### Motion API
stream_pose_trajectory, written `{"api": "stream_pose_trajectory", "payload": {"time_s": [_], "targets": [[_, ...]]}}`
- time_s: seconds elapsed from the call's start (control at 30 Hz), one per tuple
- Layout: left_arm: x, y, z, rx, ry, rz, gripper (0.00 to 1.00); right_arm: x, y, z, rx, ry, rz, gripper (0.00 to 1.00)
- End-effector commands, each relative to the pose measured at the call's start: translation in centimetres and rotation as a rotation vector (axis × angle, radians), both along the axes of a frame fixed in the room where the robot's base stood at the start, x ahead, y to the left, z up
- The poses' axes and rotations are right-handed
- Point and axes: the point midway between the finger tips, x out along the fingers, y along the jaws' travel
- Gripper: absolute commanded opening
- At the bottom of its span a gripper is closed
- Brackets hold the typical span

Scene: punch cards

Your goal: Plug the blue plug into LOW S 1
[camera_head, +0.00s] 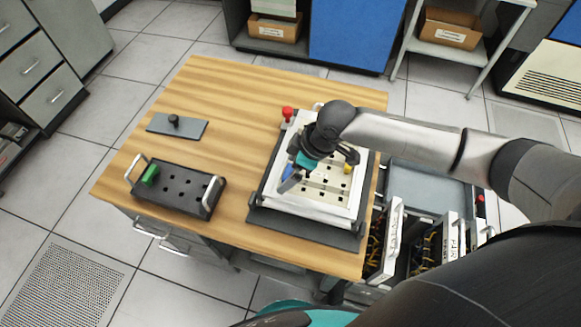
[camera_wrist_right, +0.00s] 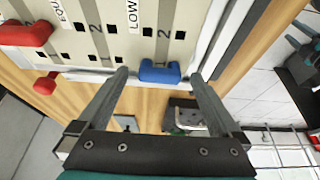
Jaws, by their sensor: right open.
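My right gripper (camera_wrist_right: 159,77) is open, with one finger on each side of the blue plug and gaps showing on both sides. In the head view the right gripper (camera_head: 294,180) is over the left part of the panel (camera_head: 325,190) and hides some holes.
A red plug (camera_wrist_right: 26,33) and a yellow plug (camera_head: 347,168) are on the panel. A black holder (camera_head: 178,187) carries a green plug (camera_head: 150,173). A grey plate with a black knob (camera_head: 174,121) lies behind it. The wooden table (camera_head: 235,130) is clear between holder and panel.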

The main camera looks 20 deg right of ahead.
Motion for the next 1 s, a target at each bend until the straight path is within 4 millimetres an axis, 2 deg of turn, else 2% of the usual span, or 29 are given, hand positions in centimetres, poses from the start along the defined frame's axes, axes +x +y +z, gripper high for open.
{"api": "stream_pose_trajectory", "payload": {"time_s": [0.23,0.37,0.47,0.8,1.0], "targets": [[0.0,0.0,0.1,0.0,0.0,-0.001,0.55,0.0,-0.1,0.3,0.0,-0.001,0.0,1.0],[0.0,0.0,0.4,0.0,0.0,0.0,0.55,-0.2,-0.5,1.5,0.0,-0.002,0.0,1.0],[0.0,0.0,0.9,0.0,0.0,0.0,0.55,-0.6,-1.1,3.2,-0.002,-0.003,-0.001,1.0],[0.0,0.1,2.5,0.001,0.0,0.0,0.55,-2.4,-3.7,10.6,-0.003,-0.002,0.0,1.0],[0.0,0.1,2.9,0.001,0.0,0.0,0.55,-3.0,-4.6,13.3,-0.002,-0.001,-0.001,1.0]]}}
